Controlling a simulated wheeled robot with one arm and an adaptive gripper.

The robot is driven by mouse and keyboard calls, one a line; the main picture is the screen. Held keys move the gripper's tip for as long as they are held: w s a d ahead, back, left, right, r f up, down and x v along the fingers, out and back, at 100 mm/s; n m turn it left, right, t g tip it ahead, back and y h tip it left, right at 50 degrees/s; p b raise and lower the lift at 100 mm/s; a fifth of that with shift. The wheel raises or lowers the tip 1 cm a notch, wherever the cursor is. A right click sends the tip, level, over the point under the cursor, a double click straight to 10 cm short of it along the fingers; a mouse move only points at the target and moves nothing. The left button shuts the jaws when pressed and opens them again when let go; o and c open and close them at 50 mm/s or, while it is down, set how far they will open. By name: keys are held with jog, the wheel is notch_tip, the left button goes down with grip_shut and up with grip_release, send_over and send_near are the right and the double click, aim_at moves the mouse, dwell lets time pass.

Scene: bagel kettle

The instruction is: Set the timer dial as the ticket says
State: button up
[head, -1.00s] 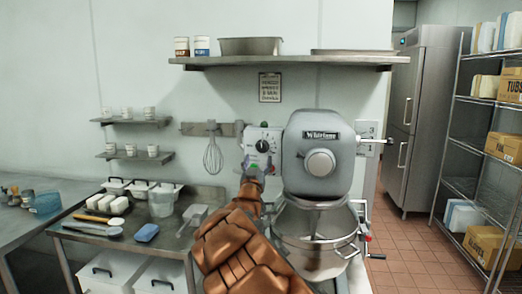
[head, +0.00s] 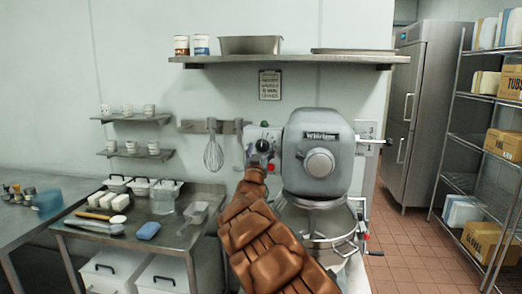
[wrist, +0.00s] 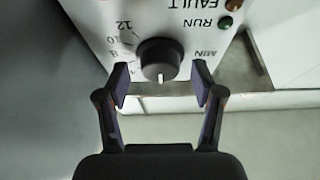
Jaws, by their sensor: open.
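The black timer dial (wrist: 158,58) is on the pale control panel (wrist: 185,20) of the mixer, with the numbers 8, 10 and 12 and the word MIN around it. The panel's lettering appears upside down in the wrist view. The dial's white pointer mark faces the bottom of that picture. My gripper (wrist: 162,84) is open, with one finger to each side of the dial's lower part and gaps visible. In the head view my gripper (head: 257,163) covers the lower panel, just below the dial (head: 263,146). No ticket can be read; a small wall notice (head: 270,85) is illegible.
The mixer head (head: 318,155) and bowl (head: 315,225) are right of my gripper. RUN and FAULT lamps (wrist: 225,22) sit near the dial. A whisk (head: 213,152) hangs to the left. A shelf (head: 290,60) spans above, and a side table (head: 135,235) stands at lower left.

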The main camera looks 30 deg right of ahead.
jog(key=c, duration=1.1)
jog(key=shift+c, duration=0.2)
